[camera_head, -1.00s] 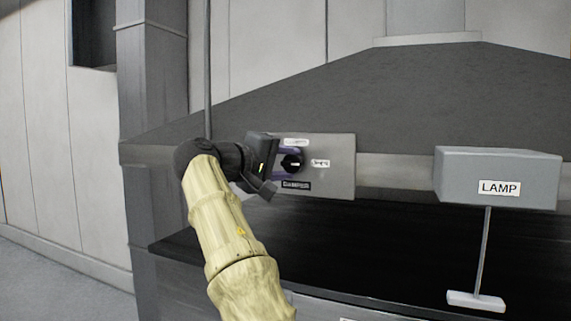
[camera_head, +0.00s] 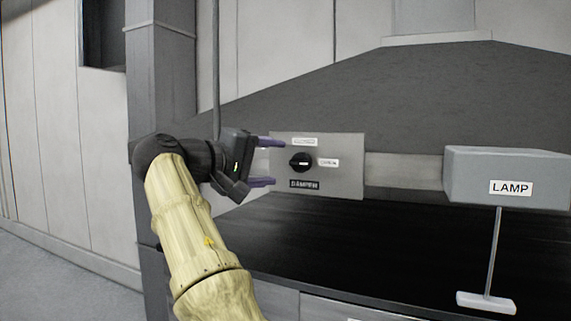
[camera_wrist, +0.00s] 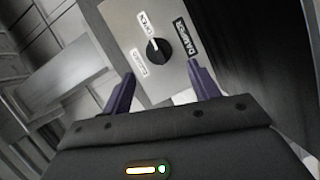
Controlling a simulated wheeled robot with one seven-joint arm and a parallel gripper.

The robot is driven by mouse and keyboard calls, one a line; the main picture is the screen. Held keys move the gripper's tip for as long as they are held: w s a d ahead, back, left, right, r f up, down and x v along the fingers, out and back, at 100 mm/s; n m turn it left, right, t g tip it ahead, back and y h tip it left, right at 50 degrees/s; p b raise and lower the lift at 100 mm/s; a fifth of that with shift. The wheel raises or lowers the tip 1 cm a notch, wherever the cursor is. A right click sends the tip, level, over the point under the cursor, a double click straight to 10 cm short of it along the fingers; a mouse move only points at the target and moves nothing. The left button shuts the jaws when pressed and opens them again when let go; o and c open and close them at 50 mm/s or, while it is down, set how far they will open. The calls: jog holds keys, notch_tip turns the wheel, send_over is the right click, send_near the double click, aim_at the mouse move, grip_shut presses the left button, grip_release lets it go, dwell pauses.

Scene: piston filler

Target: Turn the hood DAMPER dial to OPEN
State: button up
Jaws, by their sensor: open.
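The black DAMPER dial (camera_head: 301,162) is on a grey panel (camera_head: 345,150) on the hood front. Its white mark points right, toward the OPEN label (camera_head: 328,162). In the wrist view, the dial (camera_wrist: 157,50) has its mark facing the OPEN label (camera_wrist: 148,27), away from the other white label (camera_wrist: 138,62). A black DAMPER label (camera_head: 304,185) sits below the dial. My gripper (camera_head: 268,162) is open and empty, left of the dial and apart from it, with its purple fingers facing the panel.
A grey LAMP box (camera_head: 510,175) with a hanging rod and white pull bar (camera_head: 486,302) is at the right. The dark hood (camera_head: 400,90) slopes above the panel. A grey post (camera_head: 160,80) stands left behind my arm. The space before the panel is clear.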

jog(key=v, duration=0.4)
jog(key=shift+s+a, duration=0.2)
jog(key=shift+s, duration=0.1)
